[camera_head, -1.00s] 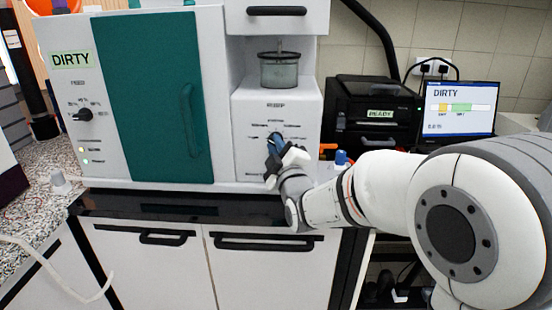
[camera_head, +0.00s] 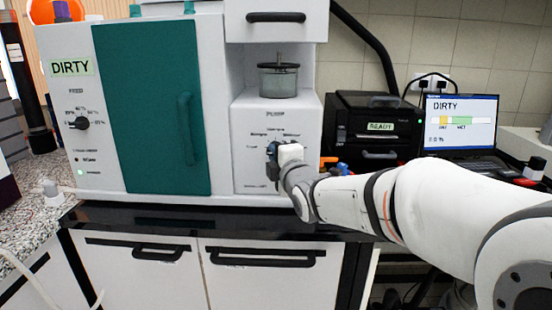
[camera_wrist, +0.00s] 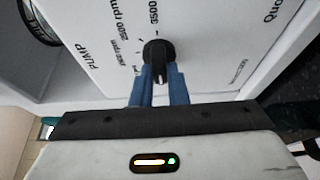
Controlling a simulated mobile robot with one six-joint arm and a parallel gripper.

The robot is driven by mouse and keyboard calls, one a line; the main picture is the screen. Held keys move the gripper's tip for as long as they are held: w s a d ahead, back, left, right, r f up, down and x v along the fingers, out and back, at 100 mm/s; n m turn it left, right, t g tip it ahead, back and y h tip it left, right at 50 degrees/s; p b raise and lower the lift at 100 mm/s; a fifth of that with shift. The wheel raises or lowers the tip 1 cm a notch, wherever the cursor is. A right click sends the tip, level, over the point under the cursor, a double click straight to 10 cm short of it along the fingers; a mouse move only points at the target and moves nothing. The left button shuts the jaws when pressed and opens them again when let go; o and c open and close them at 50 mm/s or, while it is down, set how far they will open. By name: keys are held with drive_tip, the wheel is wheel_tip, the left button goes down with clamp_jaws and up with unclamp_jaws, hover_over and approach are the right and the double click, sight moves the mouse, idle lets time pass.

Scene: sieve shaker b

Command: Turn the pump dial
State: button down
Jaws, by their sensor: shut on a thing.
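The pump dial (camera_wrist: 158,52) is a round black knob on the white pump panel (camera_head: 258,122), with printed speed marks around it. In the wrist view my gripper (camera_wrist: 159,82) has its two blue fingers on either side of the knob's grip bar, shut on it. In the head view my gripper (camera_head: 272,152) is at the panel front and hides the dial.
A glass vessel (camera_head: 278,80) sits above the pump panel. To the left are a green door (camera_head: 150,105) and a feed dial (camera_head: 82,123). A black machine labelled READY (camera_head: 372,105) and a laptop (camera_head: 460,120) reading DIRTY stand to the right.

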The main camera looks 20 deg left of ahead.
idle(0.3)
drive_tip(key=c, duration=1.4)
unclamp_jaws()
drive_tip(key=shift+c, duration=0.2)
drive_tip(key=shift+s, duration=0.1)
drive_tip(key=v, duration=0.7)
drive_tip(key=shift+s+d, duration=0.25)
